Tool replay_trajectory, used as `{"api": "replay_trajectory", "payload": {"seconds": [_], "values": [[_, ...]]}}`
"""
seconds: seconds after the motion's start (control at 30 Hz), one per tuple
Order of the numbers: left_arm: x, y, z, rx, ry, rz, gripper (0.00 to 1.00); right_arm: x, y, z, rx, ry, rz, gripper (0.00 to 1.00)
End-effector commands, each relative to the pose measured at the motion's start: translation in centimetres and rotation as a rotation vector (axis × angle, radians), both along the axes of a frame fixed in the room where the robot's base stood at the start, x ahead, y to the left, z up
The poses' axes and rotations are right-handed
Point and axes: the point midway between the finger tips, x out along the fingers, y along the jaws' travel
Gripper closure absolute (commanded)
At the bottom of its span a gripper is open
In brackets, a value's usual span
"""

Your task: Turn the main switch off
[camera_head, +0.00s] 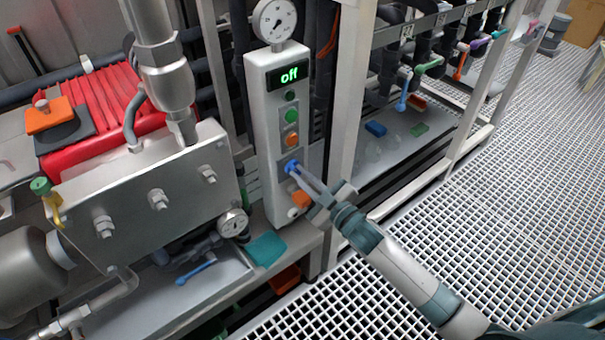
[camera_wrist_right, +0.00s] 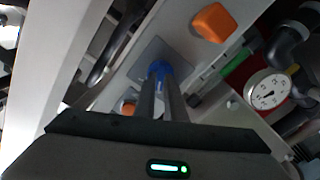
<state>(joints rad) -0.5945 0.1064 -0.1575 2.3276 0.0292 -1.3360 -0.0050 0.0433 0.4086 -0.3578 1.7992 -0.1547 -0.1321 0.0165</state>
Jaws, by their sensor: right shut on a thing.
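A tall light-grey control panel (camera_head: 264,130) stands in the middle of the head view, and its small display (camera_head: 289,75) reads "off" in green. A blue switch knob (camera_head: 291,166) sits on a grey plate low on the panel. My right gripper (camera_head: 298,174) reaches it from the lower right, with its fingertips closed around the knob. In the right wrist view the blue knob (camera_wrist_right: 160,68) shows between the two finger ends, partly hidden by them. My left gripper is in neither view.
Green (camera_head: 291,115) and orange (camera_head: 292,140) buttons sit above the knob, and an orange block (camera_head: 301,198) below it. A gauge (camera_head: 274,20) tops the panel. A metal vessel assembly (camera_head: 150,195) stands left. A post (camera_head: 350,90) rises close right. Grating floor (camera_head: 510,190) lies open at right.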

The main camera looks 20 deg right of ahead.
Motion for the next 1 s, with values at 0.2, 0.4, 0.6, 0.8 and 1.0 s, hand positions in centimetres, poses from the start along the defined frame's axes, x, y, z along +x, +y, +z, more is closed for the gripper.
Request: {"api": "replay_trajectory", "payload": {"seconds": [0.2,0.4,0.6,0.8,1.0], "values": [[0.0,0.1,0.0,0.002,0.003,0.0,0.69,0.0,0.0,0.0,-0.006,-0.003,0.001,1.0],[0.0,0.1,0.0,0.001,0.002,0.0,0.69,0.0,0.0,0.0,-0.006,-0.003,0.001,0.8],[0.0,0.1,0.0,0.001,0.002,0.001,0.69,0.0,0.0,0.0,-0.005,-0.003,0.001,0.71],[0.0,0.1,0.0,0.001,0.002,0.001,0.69,-0.1,0.0,0.0,-0.004,-0.003,0.001,0.71],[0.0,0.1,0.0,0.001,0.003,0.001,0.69,-1.1,-0.4,-0.1,-0.004,-0.001,0.0,0.71]]}}
